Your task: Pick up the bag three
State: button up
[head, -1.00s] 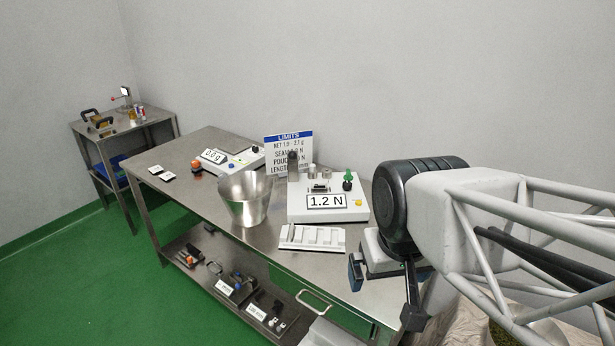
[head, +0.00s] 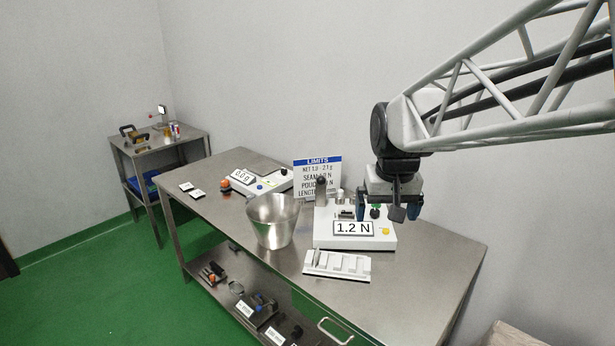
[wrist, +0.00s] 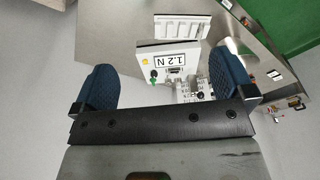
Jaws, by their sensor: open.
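I cannot make out which object is bag three; no readable bag label shows. A white slotted rack (head: 338,265) lies on the steel table in front of the white tester reading 1.2 N (head: 320,238); its slot contents are too small to tell. The rack also shows at the top of the wrist view (wrist: 178,27). My gripper (head: 388,208) is open with blue fingers pointing down, in front of the tester's right part in the head view. In the wrist view its fingers (wrist: 163,82) stand wide apart with nothing held between them.
A metal bucket (head: 272,222) stands left of the rack. A scale reading 0.0 g (head: 243,177), two small white-topped pieces (head: 187,187) and a limits sign (head: 318,172) share the table (head: 430,265). Its right part is clear. A side cart (head: 160,147) stands far left.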

jog(key=w+f, duration=0.1)
jog(key=w, duration=1.2)
jog(key=g, duration=0.2)
send_over(347, 205)
jog(key=shift+m, duration=0.3)
notch_tip(347, 205, down, 22)
jog(key=shift+s+r, duration=0.1)
jog(key=shift+r, duration=0.05)
jog(key=shift+f, duration=1.3)
jog(key=shift+f, duration=2.6)
